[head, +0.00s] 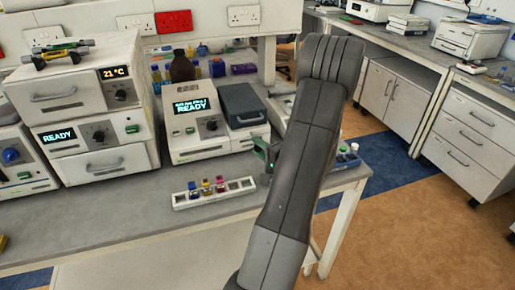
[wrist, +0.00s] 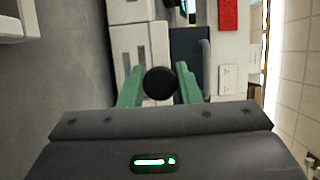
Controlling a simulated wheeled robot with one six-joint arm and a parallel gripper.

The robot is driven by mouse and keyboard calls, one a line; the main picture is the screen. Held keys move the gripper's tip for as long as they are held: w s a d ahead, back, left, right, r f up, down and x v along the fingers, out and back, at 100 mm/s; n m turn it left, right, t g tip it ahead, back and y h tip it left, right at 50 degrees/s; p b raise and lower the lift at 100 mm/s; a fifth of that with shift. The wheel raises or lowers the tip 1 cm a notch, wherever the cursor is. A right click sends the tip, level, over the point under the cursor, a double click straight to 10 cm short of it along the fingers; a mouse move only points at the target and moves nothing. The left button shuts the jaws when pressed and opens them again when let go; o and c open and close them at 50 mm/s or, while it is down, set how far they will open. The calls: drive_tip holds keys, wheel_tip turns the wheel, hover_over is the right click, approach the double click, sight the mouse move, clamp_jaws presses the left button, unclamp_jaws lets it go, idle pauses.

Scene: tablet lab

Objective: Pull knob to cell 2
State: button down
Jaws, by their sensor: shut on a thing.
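In the wrist view, my gripper (wrist: 160,70) has its green fingers closed on the sides of a round black knob (wrist: 159,84). In the head view, my gripper (head: 268,158) is just past the right end of a white rack (head: 215,200) on the bench, partly covered by my arm. The knob cannot be made out clearly there. The rack is a row of cells. No cell numbers are readable.
A white instrument reading READY (head: 192,125) with a dark lid (head: 242,105) stands behind the rack. Stacked drawer units (head: 75,100) stand at the left. Small bottles (head: 348,155) are right of my arm. The bench (head: 120,220) in front of the rack is clear.

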drive_tip(key=c, duration=1.2)
unclamp_jaws()
drive_tip(key=shift+o, duration=0.2)
drive_tip(key=b+v, duration=0.3)
drive_tip(key=v, duration=1)
drive_tip(key=shift+s+d+b, duration=0.25)
drive_tip(key=shift+d+b, duration=0.05)
drive_tip(key=shift+b, duration=0.05)
drive_tip(key=p+x, duration=0.4)
drive_tip(key=x, duration=1)
